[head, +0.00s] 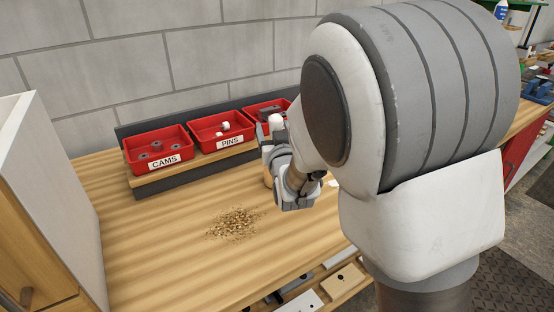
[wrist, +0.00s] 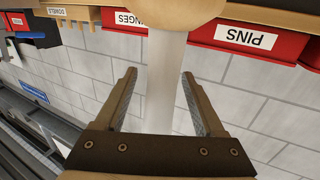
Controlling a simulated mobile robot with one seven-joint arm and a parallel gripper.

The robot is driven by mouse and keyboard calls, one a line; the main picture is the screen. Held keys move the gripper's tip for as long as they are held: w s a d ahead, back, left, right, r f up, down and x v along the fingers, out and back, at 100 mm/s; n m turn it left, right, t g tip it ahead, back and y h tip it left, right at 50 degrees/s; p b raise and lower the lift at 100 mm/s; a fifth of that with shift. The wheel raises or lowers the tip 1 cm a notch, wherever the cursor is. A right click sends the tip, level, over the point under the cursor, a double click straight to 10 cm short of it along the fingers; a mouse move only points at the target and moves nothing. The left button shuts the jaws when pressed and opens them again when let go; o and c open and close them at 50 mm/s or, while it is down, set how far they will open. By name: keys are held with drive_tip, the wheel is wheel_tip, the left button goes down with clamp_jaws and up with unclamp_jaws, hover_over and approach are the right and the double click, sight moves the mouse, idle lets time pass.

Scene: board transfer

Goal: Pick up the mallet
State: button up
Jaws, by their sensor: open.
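What looks like the mallet stands upright at my gripper, with a pale shaft (wrist: 160,85) and a wider tan part (wrist: 178,12) at the end toward the bench. In the head view its white top (head: 275,121) shows above my gripper (head: 272,160), which hides most of the rest. In the wrist view the two fingers of my gripper (wrist: 159,76) are open, one on each side of the pale shaft. A gap shows at each side, though I cannot tell whether either finger touches it.
Red bins marked CAMS (head: 158,147) and PINS (head: 222,130), plus a third (head: 266,106), stand on a rack along the block wall. Wood shavings (head: 234,223) lie on the bench. A white-sided cabinet (head: 50,180) bounds the left.

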clamp_jaws()
idle(0.4)
drive_tip(key=shift+r, duration=0.1)
idle(0.9)
